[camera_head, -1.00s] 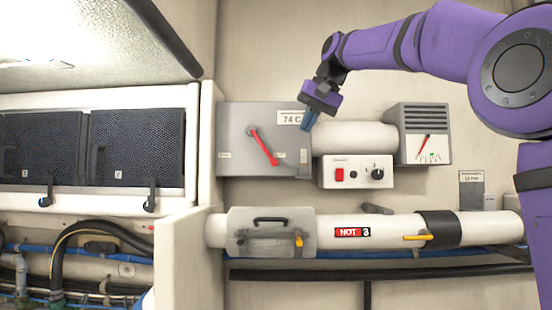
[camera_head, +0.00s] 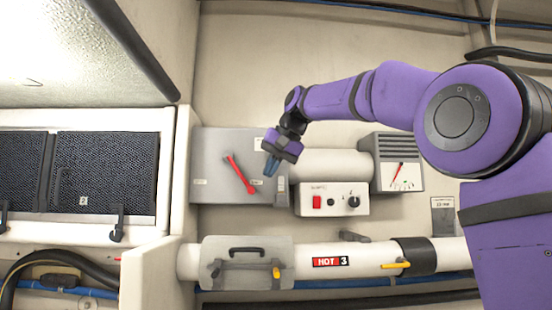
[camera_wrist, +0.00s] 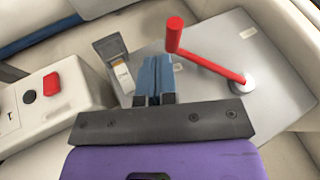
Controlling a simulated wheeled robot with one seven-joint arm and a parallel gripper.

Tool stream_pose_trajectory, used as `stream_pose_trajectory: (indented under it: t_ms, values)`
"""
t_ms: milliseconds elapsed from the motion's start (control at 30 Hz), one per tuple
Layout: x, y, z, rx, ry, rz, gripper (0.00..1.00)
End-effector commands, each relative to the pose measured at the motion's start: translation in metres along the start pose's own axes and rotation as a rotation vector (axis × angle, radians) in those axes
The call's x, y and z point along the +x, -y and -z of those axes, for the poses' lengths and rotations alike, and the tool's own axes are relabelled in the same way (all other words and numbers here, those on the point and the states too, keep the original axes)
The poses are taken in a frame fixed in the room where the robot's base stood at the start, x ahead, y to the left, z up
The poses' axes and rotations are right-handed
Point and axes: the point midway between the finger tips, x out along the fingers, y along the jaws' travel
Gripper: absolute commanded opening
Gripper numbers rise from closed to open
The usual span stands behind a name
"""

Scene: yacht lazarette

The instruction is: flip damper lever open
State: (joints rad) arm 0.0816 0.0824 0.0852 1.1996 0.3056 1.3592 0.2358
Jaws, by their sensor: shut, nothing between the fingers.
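A red lever (camera_head: 240,174) is mounted on a grey panel box (camera_head: 210,150) in the head view. It slants from its pivot at upper left to its free end at lower right. In the wrist view, the red lever (camera_wrist: 205,62) runs from a round pale hub to an upright red handle end. My gripper (camera_head: 270,168) is shut and empty, with blue fingers, at the right part of the panel. In the wrist view, the gripper fingers (camera_wrist: 155,75) are left of the lever, with a visible gap. A small grey hinged piece (camera_wrist: 110,48) is left of them.
A control box with a red switch (camera_head: 317,202) and a gauge (camera_head: 398,175) are right of the panel. Below runs a white pipe (camera_head: 365,258) with yellow levers (camera_head: 396,265) and a handled cover (camera_head: 222,250). Dark mesh panels (camera_head: 105,170) stand left.

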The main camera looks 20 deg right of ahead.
Motion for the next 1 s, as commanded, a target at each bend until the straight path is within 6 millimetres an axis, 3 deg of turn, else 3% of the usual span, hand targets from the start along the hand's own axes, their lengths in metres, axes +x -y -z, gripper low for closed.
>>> stream_pose_trajectory:
  t_ms: [100, 300, 1000]
  values:
    - [0.019, 0.0, 0.0, 0.0, 0.002, 0.0, 0.0]
    - [0.038, 0.0, 0.0, 0.001, 0.0, 0.0, 0.0]
    - [0.048, 0.001, -0.002, 0.015, -0.007, 0.037, 0.0]
